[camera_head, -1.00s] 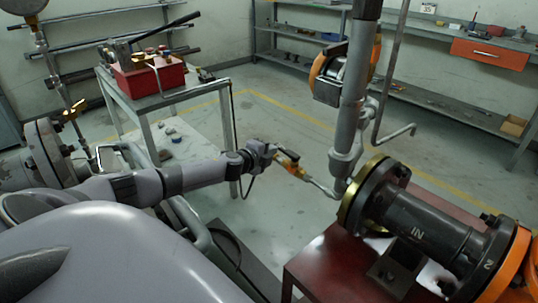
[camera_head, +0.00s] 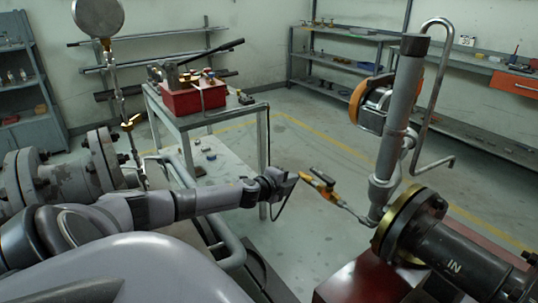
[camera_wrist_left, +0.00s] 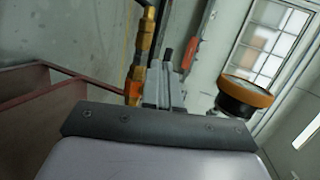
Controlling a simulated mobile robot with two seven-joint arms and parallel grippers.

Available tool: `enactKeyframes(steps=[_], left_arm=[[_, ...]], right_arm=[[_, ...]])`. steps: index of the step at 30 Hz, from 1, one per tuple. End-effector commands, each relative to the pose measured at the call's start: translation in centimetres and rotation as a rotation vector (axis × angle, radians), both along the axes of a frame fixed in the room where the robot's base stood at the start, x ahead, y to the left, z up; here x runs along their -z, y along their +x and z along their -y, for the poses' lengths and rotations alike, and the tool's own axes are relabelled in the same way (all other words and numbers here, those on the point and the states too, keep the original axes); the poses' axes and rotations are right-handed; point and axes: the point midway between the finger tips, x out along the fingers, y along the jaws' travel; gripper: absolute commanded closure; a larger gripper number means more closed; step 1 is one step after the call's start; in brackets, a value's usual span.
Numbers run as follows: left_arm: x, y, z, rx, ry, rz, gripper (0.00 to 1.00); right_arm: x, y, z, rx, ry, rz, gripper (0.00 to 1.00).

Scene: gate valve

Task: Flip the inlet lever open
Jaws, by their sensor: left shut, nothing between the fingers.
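The inlet valve is a small orange-and-brass fitting (camera_head: 322,186) on a thin pipe that runs to the brass-edged flange. A dark piece (camera_head: 314,172) at its upper end may be the lever; its position is hard to read. My left gripper (camera_head: 294,177) reaches in from the left, beside the fitting's near end. In the left wrist view, the shut, empty gripper (camera_wrist_left: 167,75) lies just right of the brass fitting (camera_wrist_left: 141,55). I cannot tell whether they touch. My right gripper is not in view.
A dark flanged pipe (camera_head: 440,245) marked IN rests over a red stand (camera_head: 355,282) at lower right. A cart (camera_head: 185,120) carries a red box (camera_head: 195,97). Open floor lies between cart and shelves.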

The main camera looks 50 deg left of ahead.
Motion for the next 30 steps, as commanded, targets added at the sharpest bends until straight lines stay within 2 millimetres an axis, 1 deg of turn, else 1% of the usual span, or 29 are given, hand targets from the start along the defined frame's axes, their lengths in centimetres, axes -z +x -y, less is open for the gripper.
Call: enactKeyframes(steps=[1, 6, 15, 22, 30], left_arm=[[-0.1, -0.7, -0.1, 0.0, 0.0, -0.003, 1.0], [-0.7, -2.6, -0.2, 0.002, 0.002, -0.002, 1.0], [-1.5, -5.3, -0.5, 0.0, 0.0, -0.003, 1.0], [-1.9, -6.6, -0.7, -0.001, 0.001, -0.002, 1.0], [-2.2, -7.1, -0.7, 0.0, 0.0, 0.0, 1.0]], right_arm=[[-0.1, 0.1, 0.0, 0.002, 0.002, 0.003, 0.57], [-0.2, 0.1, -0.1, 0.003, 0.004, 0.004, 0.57], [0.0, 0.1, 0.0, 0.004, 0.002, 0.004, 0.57], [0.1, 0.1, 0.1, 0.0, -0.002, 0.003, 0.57], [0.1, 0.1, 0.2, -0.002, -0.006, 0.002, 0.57]])
